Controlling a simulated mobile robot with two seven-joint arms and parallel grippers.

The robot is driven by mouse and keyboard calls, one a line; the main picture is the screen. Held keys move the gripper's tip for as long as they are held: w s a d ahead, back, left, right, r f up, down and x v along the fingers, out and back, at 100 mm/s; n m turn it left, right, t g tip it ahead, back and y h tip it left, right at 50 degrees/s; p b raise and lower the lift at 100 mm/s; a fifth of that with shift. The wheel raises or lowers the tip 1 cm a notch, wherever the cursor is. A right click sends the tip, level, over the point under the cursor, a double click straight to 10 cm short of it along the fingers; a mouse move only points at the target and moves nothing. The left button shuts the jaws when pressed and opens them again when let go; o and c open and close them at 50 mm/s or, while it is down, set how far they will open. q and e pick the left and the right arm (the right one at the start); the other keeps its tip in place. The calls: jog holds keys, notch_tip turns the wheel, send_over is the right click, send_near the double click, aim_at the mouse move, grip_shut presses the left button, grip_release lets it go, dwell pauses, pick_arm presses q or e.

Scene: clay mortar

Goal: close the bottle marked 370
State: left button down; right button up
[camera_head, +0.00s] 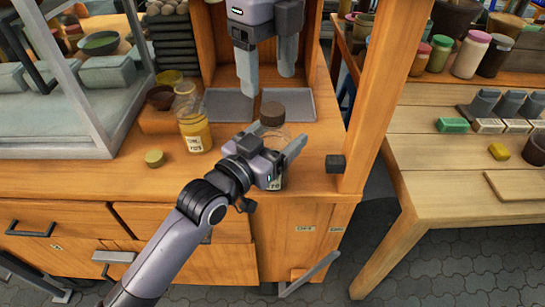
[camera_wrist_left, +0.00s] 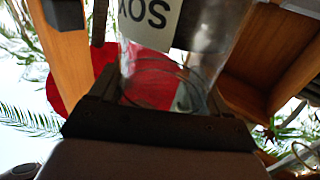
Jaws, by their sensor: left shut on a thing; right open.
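A clear glass bottle (camera_head: 274,134) stands near the right front of the wooden counter. Its label is mostly hidden by my gripper in the head view; only a "70"-like end shows. A dark brown cap (camera_head: 272,113) is at the top of this bottle; I cannot tell if it is seated. My left gripper (camera_head: 280,152) is shut around the bottle's body. The left wrist view shows the clear bottle (camera_wrist_left: 215,50) between the fingers, with a white label (camera_wrist_left: 150,18). My right gripper (camera_head: 267,80) is open and empty, pointing down above and behind the cap.
A second bottle (camera_head: 195,130) with yellow contents and a label stands to the left. Dark trays (camera_head: 229,105) lie behind. A wooden post (camera_head: 375,90) rises close on the right. The counter's front left is mostly clear.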

aim_at(273, 109)
jog(key=n, duration=0.4)
jog(key=shift+w+d+r+n, duration=0.1)
jog(key=shift+d+r+n, duration=0.05)
jog(key=shift+r+n, duration=0.2)
jog(key=n, duration=0.4)
jog(key=shift+w+d+r, duration=0.15)
jog(key=shift+r, duration=0.05)
jog(key=shift+f, duration=4.05)
jog(key=c, duration=1.1)
